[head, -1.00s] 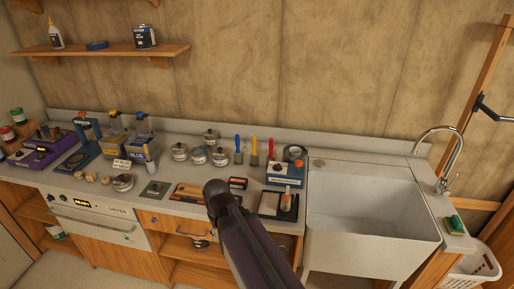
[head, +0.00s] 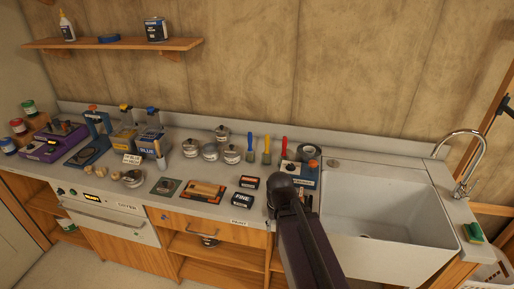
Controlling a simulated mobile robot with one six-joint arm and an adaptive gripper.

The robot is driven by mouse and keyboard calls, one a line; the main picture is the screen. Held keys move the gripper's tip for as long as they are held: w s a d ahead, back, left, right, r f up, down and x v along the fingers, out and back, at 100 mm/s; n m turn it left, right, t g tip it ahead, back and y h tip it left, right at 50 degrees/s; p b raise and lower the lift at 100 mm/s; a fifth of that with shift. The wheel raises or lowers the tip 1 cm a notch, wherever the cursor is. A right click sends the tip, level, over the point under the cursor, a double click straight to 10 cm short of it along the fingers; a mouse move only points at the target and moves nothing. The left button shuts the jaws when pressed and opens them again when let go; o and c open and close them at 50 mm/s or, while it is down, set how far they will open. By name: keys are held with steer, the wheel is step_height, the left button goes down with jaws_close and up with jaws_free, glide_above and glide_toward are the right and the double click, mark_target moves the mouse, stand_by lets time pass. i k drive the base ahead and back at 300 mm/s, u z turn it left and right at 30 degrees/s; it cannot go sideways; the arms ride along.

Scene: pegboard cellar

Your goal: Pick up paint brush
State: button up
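Three upright tools stand in a row against the back of the counter and look like brushes: one with a blue handle (head: 250,142), one with a yellow handle (head: 267,144) and one with a red handle (head: 284,144). A pale, brush-like tool (head: 159,153) also stands at the front of the blue-labelled container. I cannot tell for sure which is the paint brush. My gripper (head: 285,192) is over the counter's front part, in front of the row and apart from it. My arm hides its fingertips, so its opening does not show.
A white sink (head: 385,210) with a tap fills the right. Small jars (head: 210,152), a box marked FINE (head: 243,200) and a wooden-edged tray (head: 203,190) stand on the counter. A blue box (head: 300,173) is beside my gripper. A wall shelf (head: 115,44) hangs upper left.

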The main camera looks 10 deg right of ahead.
mark_target(250, 152)
steer(key=u, duration=0.05)
steer(key=i, duration=1)
steer(key=z, duration=0.05)
